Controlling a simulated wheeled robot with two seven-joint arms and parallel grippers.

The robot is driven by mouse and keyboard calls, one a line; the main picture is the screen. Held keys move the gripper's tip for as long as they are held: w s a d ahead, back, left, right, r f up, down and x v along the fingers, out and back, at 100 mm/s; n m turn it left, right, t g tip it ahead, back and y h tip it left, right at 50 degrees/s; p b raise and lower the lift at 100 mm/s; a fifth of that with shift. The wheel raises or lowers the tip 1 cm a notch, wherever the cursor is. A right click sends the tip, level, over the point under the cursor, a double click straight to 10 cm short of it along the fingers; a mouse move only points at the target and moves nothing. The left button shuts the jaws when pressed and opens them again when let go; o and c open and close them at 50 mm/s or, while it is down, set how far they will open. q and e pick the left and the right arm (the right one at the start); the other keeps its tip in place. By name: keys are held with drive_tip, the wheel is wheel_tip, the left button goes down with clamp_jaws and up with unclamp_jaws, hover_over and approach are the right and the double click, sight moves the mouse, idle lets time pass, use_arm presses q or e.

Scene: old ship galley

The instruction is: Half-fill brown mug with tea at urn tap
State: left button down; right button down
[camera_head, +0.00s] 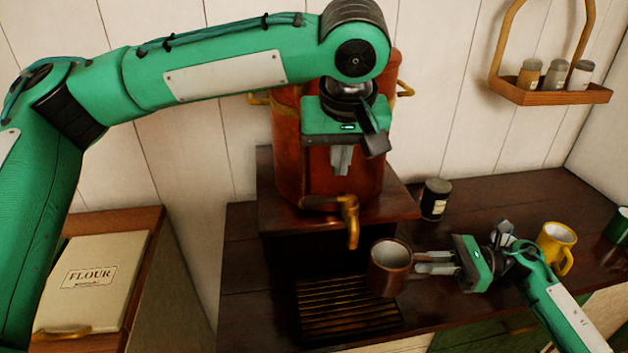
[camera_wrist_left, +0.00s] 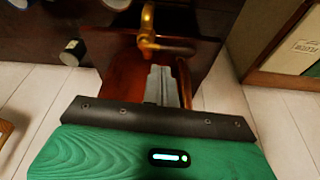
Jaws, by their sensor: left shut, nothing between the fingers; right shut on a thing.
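The copper urn (camera_head: 290,170) stands on a dark wooden stand. Its brass tap (camera_head: 350,220) points down at the front and also shows in the left wrist view (camera_wrist_left: 149,40). My left gripper (camera_head: 341,168) is shut and empty, in front of the urn body above the tap; its fingers also show in the left wrist view (camera_wrist_left: 158,85). My right gripper (camera_head: 420,262) is shut on the brown mug (camera_head: 388,275). The mug is upright, to the right of the spout and lower than it. Its pale inner wall shows; its bottom is hidden.
A slatted drip tray (camera_head: 345,308) lies below the tap. A dark jar (camera_head: 435,199) stands right of the urn. A yellow mug (camera_head: 555,245) and a green mug (camera_head: 618,226) are at the right. A shelf (camera_head: 550,95) with shakers hangs above. A flour box (camera_head: 92,280) is at the left.

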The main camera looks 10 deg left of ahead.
sight(330, 200)
use_arm(q)
drive_tip(key=a+r+n, duration=0.1)
drive_tip(key=a+r, duration=0.1)
drive_tip(key=a, duration=0.1)
drive_tip(key=a+x, duration=0.1)
drive_tip(key=x, duration=0.8)
drive_tip(key=shift+w+y, duration=0.2)
drive_tip(key=shift+y, duration=0.1)
